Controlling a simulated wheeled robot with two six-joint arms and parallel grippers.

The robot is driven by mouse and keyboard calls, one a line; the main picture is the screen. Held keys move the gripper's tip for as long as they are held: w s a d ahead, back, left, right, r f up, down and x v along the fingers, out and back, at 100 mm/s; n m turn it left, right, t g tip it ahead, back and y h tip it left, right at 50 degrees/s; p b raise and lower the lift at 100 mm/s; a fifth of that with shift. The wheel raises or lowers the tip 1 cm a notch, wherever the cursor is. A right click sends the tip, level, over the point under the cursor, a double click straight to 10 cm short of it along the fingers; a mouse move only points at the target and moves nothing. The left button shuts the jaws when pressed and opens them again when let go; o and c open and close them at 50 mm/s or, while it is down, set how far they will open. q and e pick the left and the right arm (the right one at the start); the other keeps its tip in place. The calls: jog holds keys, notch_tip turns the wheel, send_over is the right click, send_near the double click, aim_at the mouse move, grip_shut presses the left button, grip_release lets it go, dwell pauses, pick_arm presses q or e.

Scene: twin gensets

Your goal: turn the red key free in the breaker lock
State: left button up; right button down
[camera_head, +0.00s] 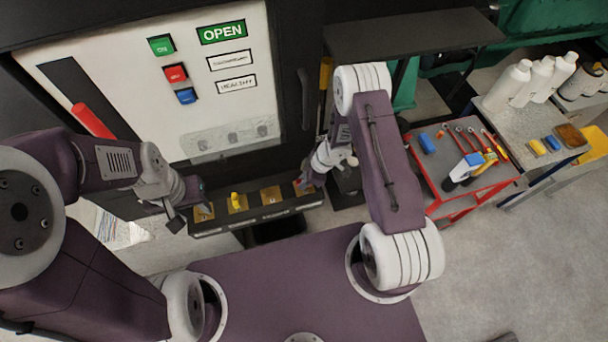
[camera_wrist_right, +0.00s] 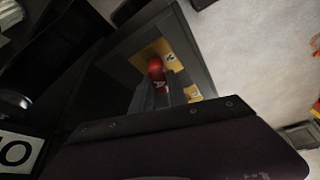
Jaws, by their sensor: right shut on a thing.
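The red key (camera_wrist_right: 156,68) stands on a brass lock plate (camera_wrist_right: 150,55) in the right wrist view, its head between the fingers of my right gripper (camera_wrist_right: 164,88). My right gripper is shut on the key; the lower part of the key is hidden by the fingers. In the head view my right gripper (camera_head: 307,182) is at the rightmost brass plate of the black key shelf (camera_head: 252,222), where the key is mostly covered. My left gripper (camera_head: 188,214) is at the shelf's left end, its fingers apart and seemingly empty.
A yellow key (camera_head: 236,199) stands on another brass plate of the shelf. Behind is a white cabinet panel (camera_head: 130,80) with an OPEN sign (camera_head: 222,32), coloured buttons and a red lever (camera_head: 93,121).

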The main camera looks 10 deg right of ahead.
jog(key=n+p, duration=0.2)
jog(key=p, duration=0.1)
jog(key=shift+r+g, duration=0.25)
jog(key=shift+g, duration=0.05)
jog(key=shift+f+n+b, duration=0.35)
jog(key=shift+n+b, duration=0.05)
jog(key=shift+n, duration=0.1)
jog(key=shift+n+g, duration=0.6)
jog(key=shift+n, duration=0.2)
jog(key=c, duration=1.2)
grip_release()
jog(key=shift+r, duration=3.85)
